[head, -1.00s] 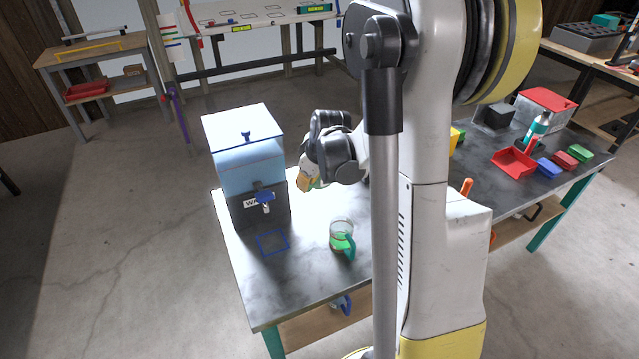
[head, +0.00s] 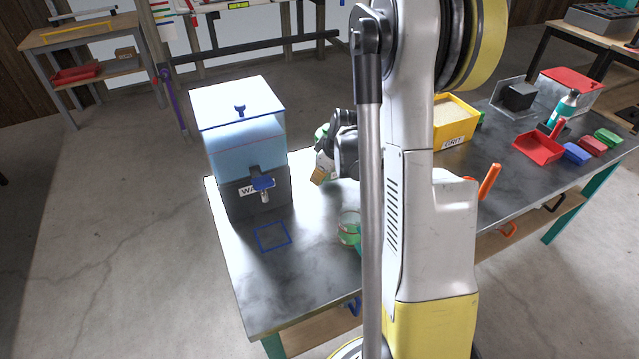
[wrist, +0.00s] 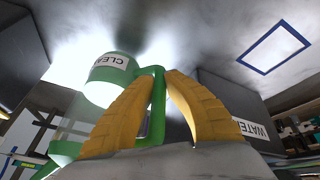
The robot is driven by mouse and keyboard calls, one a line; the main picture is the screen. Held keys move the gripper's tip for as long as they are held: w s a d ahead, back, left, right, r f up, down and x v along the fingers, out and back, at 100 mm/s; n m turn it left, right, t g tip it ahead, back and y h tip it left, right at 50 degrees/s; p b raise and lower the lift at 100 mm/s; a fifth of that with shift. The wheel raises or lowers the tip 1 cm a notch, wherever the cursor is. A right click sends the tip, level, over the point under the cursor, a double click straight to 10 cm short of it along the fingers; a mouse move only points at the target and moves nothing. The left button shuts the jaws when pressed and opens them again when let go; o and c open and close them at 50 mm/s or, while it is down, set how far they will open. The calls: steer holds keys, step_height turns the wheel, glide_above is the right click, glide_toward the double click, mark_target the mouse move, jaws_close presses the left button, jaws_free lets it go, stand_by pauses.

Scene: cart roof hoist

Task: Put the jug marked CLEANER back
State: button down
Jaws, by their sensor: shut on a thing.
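Most of the jug is hidden there. I cannot tell whether it touches the table.
A blue-tapped WATER dispenser (head: 240,140) stands at the table's left end, with a blue square outline (head: 272,236) before it. A clear jug with green (head: 347,228) stands nearby, partly behind my arm. A yellow GRIT bin (head: 455,122) and red scoop (head: 538,147) are farther right.

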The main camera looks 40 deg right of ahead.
steer(key=shift+f, duration=0.9)
steer(key=shift+f, duration=0.1)
steer(key=shift+w+f+b, duration=0.1)
steer(key=shift+f+b, duration=0.1)
steer(key=shift+b, duration=0.25)
steer(key=c, duration=1.5)
jaws_free()
steer(key=shift+r, duration=0.1)
